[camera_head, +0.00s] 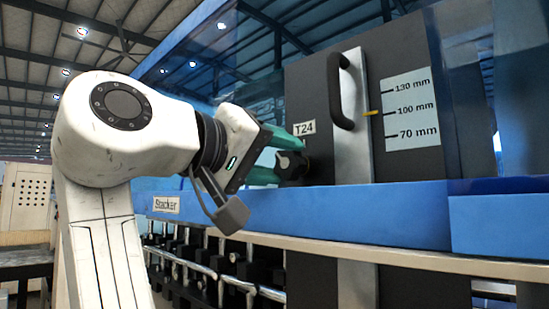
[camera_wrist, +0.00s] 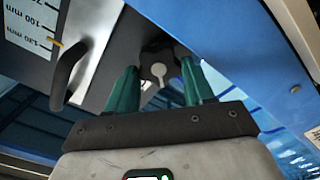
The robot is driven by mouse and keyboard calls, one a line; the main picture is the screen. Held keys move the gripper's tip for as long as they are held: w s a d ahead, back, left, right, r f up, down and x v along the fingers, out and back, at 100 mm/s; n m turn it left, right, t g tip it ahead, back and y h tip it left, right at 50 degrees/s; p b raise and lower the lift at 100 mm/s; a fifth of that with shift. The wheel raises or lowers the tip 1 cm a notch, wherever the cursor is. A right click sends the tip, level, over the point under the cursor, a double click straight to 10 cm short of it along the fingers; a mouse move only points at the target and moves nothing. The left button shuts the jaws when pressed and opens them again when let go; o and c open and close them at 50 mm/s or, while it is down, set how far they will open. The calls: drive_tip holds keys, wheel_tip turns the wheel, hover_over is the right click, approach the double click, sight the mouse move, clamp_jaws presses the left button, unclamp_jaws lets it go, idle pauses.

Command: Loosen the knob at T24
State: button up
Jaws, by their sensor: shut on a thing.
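The dark knob (camera_head: 293,165) sits on the dark panel just below the T24 label (camera_head: 304,128). My gripper (camera_head: 278,157) reaches it from the left, with its green fingers shut around the knob. In the wrist view the knob (camera_wrist: 157,66) is dark and lobed, with a pale round-ended pointer mark on its face. The fingertips of my gripper (camera_wrist: 159,72) are on either side of it. The fingers hide part of the knob in the head view.
Right of the knob are a curved black handle (camera_head: 345,92) on a metal strip and a scale plate (camera_head: 411,108), its yellow pointer (camera_head: 372,113) near 100 mm. A blue beam (camera_head: 300,211) labelled Stacker runs below. Several metal rods and black blocks lie under it.

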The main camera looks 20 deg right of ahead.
drive_tip(key=shift+w+d, duration=0.1)
drive_tip(key=o, duration=0.9)
drive_tip(key=shift+d, duration=0.1)
drive_tip(key=shift+o, duration=0.7)
drive_tip(key=shift+f, duration=0.15)
